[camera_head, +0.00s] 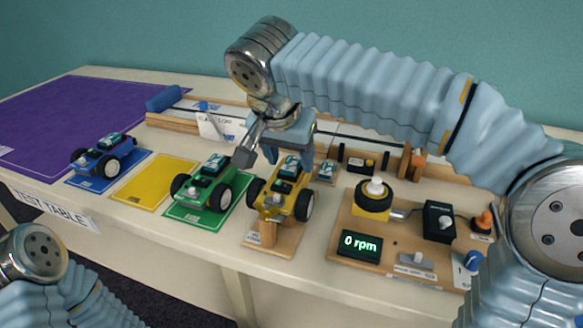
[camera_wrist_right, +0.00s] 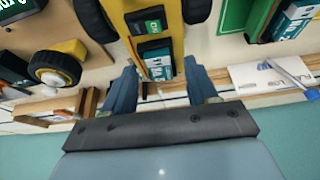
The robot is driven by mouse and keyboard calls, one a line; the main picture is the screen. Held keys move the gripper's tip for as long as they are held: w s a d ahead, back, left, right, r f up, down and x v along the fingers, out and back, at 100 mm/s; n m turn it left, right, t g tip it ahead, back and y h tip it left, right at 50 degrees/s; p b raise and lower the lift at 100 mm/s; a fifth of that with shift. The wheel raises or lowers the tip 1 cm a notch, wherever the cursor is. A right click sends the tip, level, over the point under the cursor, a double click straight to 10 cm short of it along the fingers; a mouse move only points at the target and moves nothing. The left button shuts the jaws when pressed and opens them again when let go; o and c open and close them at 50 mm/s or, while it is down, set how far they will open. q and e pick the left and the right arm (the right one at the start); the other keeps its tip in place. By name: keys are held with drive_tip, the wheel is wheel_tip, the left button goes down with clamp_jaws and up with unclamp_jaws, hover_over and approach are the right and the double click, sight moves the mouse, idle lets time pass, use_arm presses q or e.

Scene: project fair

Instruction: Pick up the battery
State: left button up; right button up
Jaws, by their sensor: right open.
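A yellow car (camera_head: 283,203) with black wheels sits on a wooden stand (camera_head: 271,238). A teal-and-white battery (camera_head: 291,167) sits in its top; in the right wrist view the battery (camera_wrist_right: 156,63) lies in the car's bay, between the two fingers. My right gripper (camera_head: 270,157) is open above the car, one finger on each side of the battery. In the right wrist view, the open gripper (camera_wrist_right: 161,84) shows both fingers apart; contact with the battery cannot be told. My left arm shows at the bottom left, but its gripper is out of view.
A green car (camera_head: 206,184) stands left of the yellow one, and a blue car (camera_head: 97,158) farther left. Another teal pack (camera_head: 326,170) stands to the right. A test board (camera_head: 340,218) with a "0 rpm" display stands right. The purple mat (camera_head: 65,120) is clear.

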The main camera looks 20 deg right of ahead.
drive_tip(key=shift+w+d+f, duration=0.1)
drive_tip(key=shift+f, duration=0.25)
clamp_jaws()
drive_tip(key=shift+r, duration=0.1)
